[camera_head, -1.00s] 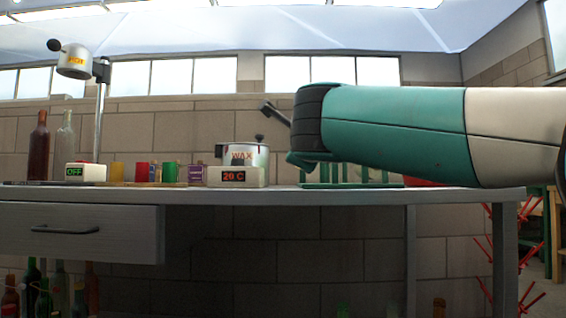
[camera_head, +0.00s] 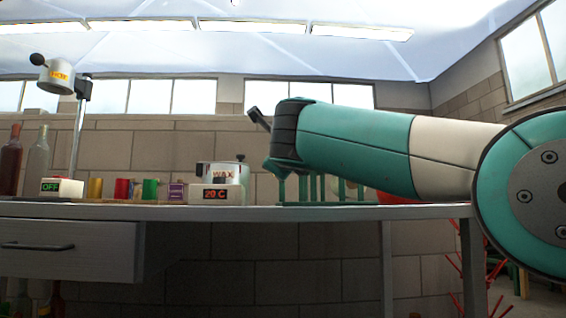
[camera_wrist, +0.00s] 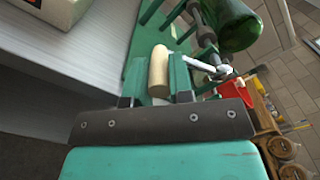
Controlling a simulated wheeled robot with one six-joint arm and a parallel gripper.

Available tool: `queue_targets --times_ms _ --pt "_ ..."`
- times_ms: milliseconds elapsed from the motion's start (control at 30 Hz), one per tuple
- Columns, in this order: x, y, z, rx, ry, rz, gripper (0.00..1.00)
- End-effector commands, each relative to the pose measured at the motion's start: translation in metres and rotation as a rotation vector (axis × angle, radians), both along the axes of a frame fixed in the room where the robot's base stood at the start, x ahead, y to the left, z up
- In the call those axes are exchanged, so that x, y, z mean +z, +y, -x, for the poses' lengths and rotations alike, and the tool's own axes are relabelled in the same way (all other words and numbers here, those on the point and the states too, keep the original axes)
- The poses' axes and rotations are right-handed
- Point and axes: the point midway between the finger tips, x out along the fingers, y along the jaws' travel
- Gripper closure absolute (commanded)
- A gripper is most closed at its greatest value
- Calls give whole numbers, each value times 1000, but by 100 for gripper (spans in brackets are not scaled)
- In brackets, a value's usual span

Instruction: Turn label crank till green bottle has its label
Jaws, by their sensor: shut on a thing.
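The crank's pale wooden handle (camera_wrist: 158,72) stands between the two green fingers of my gripper (camera_wrist: 157,82) in the wrist view, and the gripper is shut on it. A metal crank arm (camera_wrist: 208,67) shows just right of the handle. The green bottle (camera_wrist: 238,22) lies on its side at the top of the wrist view, partly cut off by the frame. I cannot see a label on its visible part. The green labelling stand (camera_head: 312,190) shows on the bench in the head view, partly behind my arm, which hides the gripper there.
The grey bench (camera_head: 150,211) carries a wax pot (camera_head: 222,172), an OFF box (camera_head: 62,187), small coloured pots and two bottles at the left. A heater head (camera_head: 57,77) hangs on a post. A red bowl-like thing (camera_head: 398,197) sits behind my arm. Red spikes (camera_head: 455,268) stand below right.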

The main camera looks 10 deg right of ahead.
Motion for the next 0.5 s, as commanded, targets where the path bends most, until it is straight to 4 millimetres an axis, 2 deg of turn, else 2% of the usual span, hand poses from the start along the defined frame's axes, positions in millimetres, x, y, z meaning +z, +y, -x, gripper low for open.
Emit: queue_targets --times_ms 133,167,233,267,500 --pt "0 -1 0 -3 0 0 100" --pt "0 -1 0 -3 0 0 72" --pt "0 -1 0 -3 0 0 56" --pt "0 -1 0 -3 0 0 54" --pt "0 0 0 -1 1 0 54"
